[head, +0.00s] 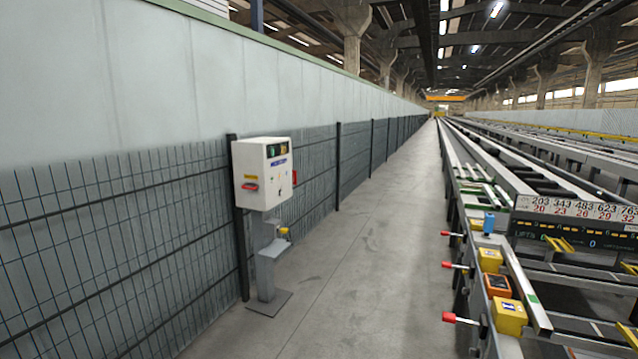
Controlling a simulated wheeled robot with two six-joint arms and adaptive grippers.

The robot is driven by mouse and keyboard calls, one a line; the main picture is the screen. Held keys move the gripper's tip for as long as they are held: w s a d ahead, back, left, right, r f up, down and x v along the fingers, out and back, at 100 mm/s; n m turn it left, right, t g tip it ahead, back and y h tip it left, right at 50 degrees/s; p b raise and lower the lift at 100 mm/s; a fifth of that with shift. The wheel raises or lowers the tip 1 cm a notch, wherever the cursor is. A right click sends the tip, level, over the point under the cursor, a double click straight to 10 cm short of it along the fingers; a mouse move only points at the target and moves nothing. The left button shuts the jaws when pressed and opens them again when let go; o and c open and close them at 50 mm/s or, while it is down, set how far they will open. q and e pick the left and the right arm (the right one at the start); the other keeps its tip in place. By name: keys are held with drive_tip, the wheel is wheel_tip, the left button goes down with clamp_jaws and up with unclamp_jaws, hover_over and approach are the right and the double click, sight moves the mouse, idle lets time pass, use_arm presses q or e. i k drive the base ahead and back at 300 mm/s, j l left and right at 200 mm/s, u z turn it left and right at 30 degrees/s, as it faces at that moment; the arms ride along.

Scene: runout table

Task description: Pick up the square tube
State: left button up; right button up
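The long runout table (524,282) runs along the right side and away into the distance. Neither of my grippers is in view.
A white control box (264,172) stands on a grey pedestal (268,270) by the mesh fence (110,250) at left. Red-tipped levers (449,317) stick out from the table into the aisle. The concrete aisle (370,265) between is clear. Yellow boxes (508,316) sit along the table's near edge.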

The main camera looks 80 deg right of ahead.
sight(504, 197)
drive_tip(key=i+l+z, duration=0.1)
drive_tip(key=l+z, duration=0.2)
drive_tip(key=i+l+z, duration=0.1)
drive_tip(key=l+z, duration=0.15)
drive_tip(key=l, duration=0.2)
drive_tip(key=i+l+z, duration=0.15)
drive_tip(key=l+z, duration=0.15)
drive_tip(key=i+l+z, duration=0.5)
drive_tip(key=l+z, duration=0.25)
drive_tip(key=i+l+z, duration=0.25)
drive_tip(key=z, duration=0.15)
drive_tip(key=i+l+z, duration=0.25)
drive_tip(key=z, duration=0.2)
drive_tip(key=i+l+z, duration=0.1)
drive_tip(key=i+z, duration=0.75)
drive_tip(key=i+j+z, duration=0.15)
drive_tip(key=i+z, duration=0.25)
drive_tip(key=i, duration=0.2)
drive_tip(key=i+j+z, duration=0.4)
drive_tip(key=i, duration=0.15)
drive_tip(key=i+j+z, duration=0.4)
drive_tip(key=i, duration=0.15)
drive_tip(key=i+j+z, duration=0.35)
drive_tip(key=j, duration=0.25)
drive_tip(key=i+j+z, duration=0.1)
drive_tip(key=j, duration=0.2)
drive_tip(key=i+j+z, duration=0.1)
drive_tip(key=i+j, duration=0.1)
drive_tip(key=j, duration=0.1)
